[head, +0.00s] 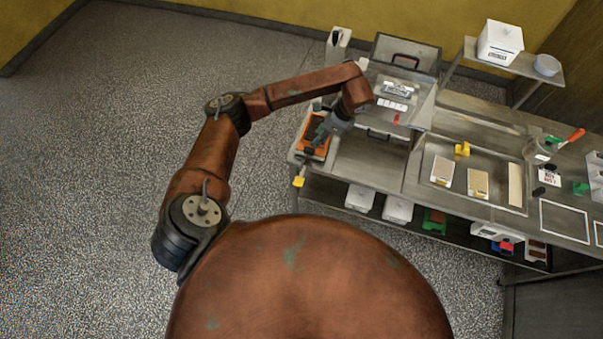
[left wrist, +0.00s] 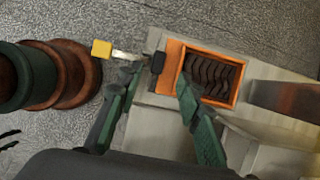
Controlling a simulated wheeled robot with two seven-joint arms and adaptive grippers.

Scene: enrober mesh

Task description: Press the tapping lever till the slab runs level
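The slab (left wrist: 212,75) is dark brown with wavy ridges across its top and lies in an orange tray (left wrist: 170,82). In the head view the orange tray (head: 316,153) sits at the left end of the bench, partly behind my gripper. A short metal lever with a yellow end (left wrist: 101,48) sticks out beside the tray from a black block (left wrist: 157,65); the yellow end also shows in the head view (head: 299,182). My right gripper is out of view.
The steel bench (head: 365,160) runs off to the right, with a machine (head: 398,92) behind the tray. Two white-topped blocks and a tray (head: 515,207) stand further right. A lower shelf holds white boxes (head: 360,197). The floor (head: 100,150) at left is clear.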

